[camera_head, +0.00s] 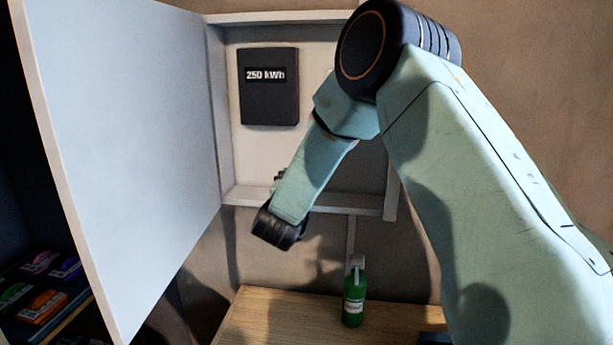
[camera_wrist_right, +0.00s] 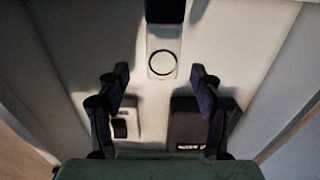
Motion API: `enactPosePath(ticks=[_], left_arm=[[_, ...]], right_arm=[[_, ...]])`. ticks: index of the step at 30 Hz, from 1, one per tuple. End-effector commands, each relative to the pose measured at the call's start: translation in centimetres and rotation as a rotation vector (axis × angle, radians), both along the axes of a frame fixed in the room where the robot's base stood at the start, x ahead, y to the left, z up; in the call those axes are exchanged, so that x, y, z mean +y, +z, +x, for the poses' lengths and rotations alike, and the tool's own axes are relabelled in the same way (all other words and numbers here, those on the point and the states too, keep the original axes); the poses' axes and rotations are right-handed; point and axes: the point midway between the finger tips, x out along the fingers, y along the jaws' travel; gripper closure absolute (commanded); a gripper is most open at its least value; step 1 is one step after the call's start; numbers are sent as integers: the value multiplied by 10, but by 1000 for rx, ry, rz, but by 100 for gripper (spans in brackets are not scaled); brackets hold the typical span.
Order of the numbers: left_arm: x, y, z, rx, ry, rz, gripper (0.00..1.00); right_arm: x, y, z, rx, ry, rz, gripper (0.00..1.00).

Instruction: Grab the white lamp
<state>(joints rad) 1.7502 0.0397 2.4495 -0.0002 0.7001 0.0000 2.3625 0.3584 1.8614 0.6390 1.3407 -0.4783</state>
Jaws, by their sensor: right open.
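In the right wrist view, a white fixture with a dark ring (camera_wrist_right: 162,62) is on the pale cabinet back, under a black part at the top edge; it may be the white lamp, but I cannot be sure. My right gripper (camera_wrist_right: 160,78) is open, its two dark fingers spread on either side of the view's middle, with nothing between them. I cannot tell how far it is from the fixture. In the head view my right arm reaches in front of the open cabinet, and its fingers are not clearly visible. I see no clear lamp there. My left gripper is not in view.
The white cabinet (camera_head: 230,170) has its door (camera_head: 120,150) open to the left. A black meter (camera_head: 268,88) reading 250 kWh hangs inside. A green bottle (camera_head: 353,305) stands on the wooden tabletop (camera_head: 270,318) below. Coloured items (camera_head: 40,290) lie at lower left.

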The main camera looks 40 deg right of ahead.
Motion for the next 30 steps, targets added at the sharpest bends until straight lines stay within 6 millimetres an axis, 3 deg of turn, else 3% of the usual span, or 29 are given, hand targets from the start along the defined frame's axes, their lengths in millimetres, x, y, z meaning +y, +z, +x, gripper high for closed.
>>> enactPosePath(ticks=[18, 29, 30], left_arm=[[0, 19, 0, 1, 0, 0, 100], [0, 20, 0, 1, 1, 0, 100], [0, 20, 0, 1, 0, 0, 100]], right_arm=[[-45, 3, 42, 0, 3, 0, 34], [-52, 2, 48, 1, 4, -1, 34], [-53, 2, 49, 1, 4, -1, 37]])
